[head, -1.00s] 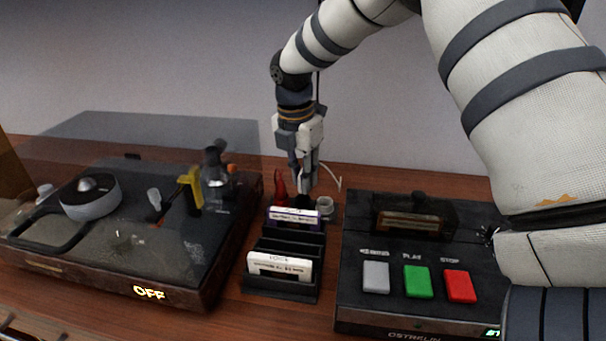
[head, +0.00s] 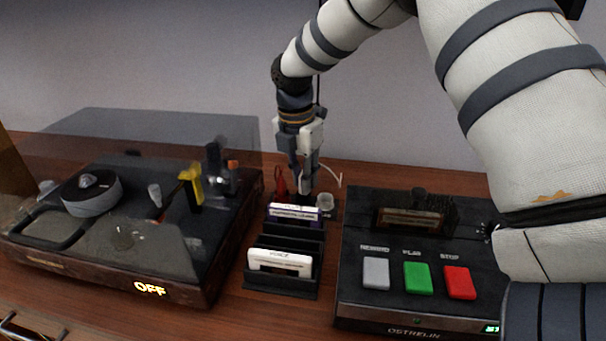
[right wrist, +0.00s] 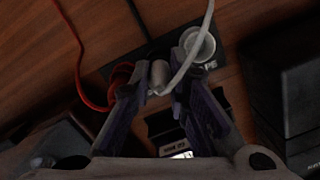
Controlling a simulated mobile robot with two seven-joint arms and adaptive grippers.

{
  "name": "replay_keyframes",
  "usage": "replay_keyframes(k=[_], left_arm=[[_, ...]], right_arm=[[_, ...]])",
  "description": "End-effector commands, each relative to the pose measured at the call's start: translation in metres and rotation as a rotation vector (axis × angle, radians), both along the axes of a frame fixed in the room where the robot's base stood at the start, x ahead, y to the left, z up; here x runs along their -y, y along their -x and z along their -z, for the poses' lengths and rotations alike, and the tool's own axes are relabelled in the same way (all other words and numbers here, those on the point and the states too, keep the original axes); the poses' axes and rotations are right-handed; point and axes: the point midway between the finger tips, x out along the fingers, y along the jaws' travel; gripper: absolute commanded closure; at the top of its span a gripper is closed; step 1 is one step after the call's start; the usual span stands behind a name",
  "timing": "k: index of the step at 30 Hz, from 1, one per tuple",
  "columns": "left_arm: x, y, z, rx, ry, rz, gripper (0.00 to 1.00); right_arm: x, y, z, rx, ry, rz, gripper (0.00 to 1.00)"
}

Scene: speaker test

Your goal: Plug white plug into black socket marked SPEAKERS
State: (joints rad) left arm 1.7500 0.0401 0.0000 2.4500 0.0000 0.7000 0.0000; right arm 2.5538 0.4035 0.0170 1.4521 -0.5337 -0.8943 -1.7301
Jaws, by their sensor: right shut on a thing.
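My right gripper (head: 304,188) points down behind the cassette rack in the head view. It is shut on the white plug (right wrist: 158,74), which shows between its fingers in the right wrist view. A white cable (right wrist: 197,48) loops down across the plug there. The black socket box (right wrist: 183,29) lies beneath and behind the plug. I cannot tell whether the plug touches the box or is inside a socket. My left gripper is not in view.
A red plug (head: 281,184) is left of the gripper, and a pale round fitting (head: 325,201) is right of it. The cassette rack (head: 283,281) stands in front. A turntable (head: 125,240) is at left and a tape player (head: 415,255) at right.

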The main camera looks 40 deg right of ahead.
Motion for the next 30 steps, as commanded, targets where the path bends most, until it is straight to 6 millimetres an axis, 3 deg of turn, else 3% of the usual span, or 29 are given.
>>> replay_keyframes(k=[30], left_arm=[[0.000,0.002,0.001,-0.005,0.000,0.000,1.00]], right_arm=[[0.000,0.000,0.014,0.000,0.000,0.000,1.00]])
